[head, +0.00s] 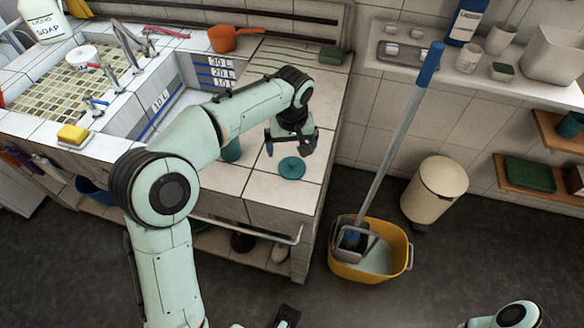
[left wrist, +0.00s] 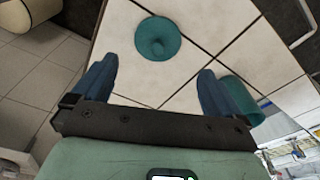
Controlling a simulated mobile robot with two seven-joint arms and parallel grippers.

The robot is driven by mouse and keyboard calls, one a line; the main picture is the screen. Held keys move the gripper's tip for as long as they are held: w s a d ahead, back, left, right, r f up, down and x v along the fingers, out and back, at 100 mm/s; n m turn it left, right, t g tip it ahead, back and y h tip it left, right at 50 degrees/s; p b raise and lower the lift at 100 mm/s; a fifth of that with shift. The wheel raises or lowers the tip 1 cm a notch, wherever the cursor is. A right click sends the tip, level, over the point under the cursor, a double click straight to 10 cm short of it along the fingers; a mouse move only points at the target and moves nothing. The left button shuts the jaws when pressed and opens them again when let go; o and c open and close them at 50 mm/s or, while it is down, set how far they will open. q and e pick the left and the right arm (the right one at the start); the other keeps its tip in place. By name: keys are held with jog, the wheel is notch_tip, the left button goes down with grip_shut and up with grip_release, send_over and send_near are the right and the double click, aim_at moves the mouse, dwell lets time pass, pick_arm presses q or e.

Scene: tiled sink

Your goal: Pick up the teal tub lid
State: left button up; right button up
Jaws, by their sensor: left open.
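The teal tub lid (head: 292,167) lies flat on the white tiled counter, near its front right part. It is round with a small knob, and it also shows in the left wrist view (left wrist: 157,39), beyond the fingertips. My left gripper (head: 291,145) is above the counter, just behind and above the lid in the head view. Its two blue fingers are apart with nothing between them, and the left wrist view shows this too (left wrist: 155,85). A teal tub (head: 231,150) stands on the counter left of the lid, partly hidden by my left arm.
The counter's (head: 265,187) right edge is close to the lid. A sink basin (head: 185,100) lies to the left. An orange pot (head: 232,38) and a green sponge (head: 331,55) are at the back. A yellow mop bucket (head: 372,262) stands on the floor.

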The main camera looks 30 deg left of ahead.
aim_at(292, 163)
pick_arm(q)
jog(key=f, duration=0.5)
jog(key=w+f, duration=0.1)
jog(key=f, duration=0.2)
jog(key=shift+w+a+f+b, duration=0.1)
jog(key=shift+a+f+b, duration=0.05)
jog(key=shift+f+b, duration=0.2)
jog(key=shift+r, duration=0.1)
jog(key=c, duration=1)
jog(key=shift+o, duration=0.2)
